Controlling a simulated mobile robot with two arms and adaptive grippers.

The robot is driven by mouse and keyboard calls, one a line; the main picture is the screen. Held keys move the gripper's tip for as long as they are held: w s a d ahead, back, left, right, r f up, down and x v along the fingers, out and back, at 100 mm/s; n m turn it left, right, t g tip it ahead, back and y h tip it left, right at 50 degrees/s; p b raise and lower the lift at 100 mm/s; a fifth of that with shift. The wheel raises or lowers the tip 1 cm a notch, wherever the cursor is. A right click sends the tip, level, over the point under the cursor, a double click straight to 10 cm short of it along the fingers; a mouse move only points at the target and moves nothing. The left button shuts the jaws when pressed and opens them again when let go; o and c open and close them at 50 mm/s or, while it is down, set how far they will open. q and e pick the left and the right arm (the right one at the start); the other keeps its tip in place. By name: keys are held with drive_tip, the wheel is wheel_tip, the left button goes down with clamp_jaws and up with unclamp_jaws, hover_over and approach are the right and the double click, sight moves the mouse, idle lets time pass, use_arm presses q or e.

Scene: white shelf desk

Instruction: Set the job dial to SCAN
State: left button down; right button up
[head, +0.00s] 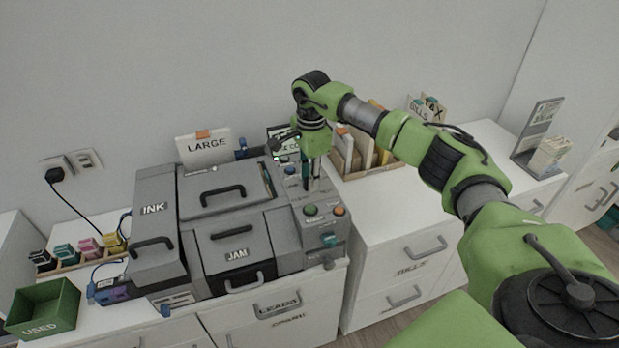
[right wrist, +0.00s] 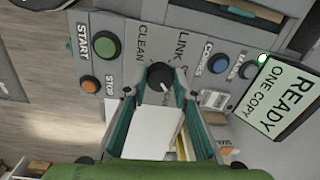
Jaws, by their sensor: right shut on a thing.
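The job dial (right wrist: 160,76) is a round black knob on the printer's grey control panel, in the right wrist view. A small white mark shows on its edge nearest my gripper. The words CLEAN and LINK stand on the panel beyond it; I see no SCAN label, and the panel beneath the fingers is hidden. My right gripper (right wrist: 160,88) has its teal-lined fingers closed on either side of the knob. In the head view my right gripper (head: 312,180) points down at the panel and hides the dial. My left gripper is not in view.
A tilted screen (right wrist: 278,100) reads READY, ONE COPY. The printer (head: 225,228) stands on white drawers, with a green USED bin (head: 42,307) at left.

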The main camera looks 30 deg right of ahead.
drive_tip(key=shift+m, duration=1.3)
drive_tip(key=o, duration=1.1)
drive_tip(key=r, duration=1.2)
drive_tip(key=shift+s+a, duration=0.1)
drive_tip(key=shift+s, duration=0.1)
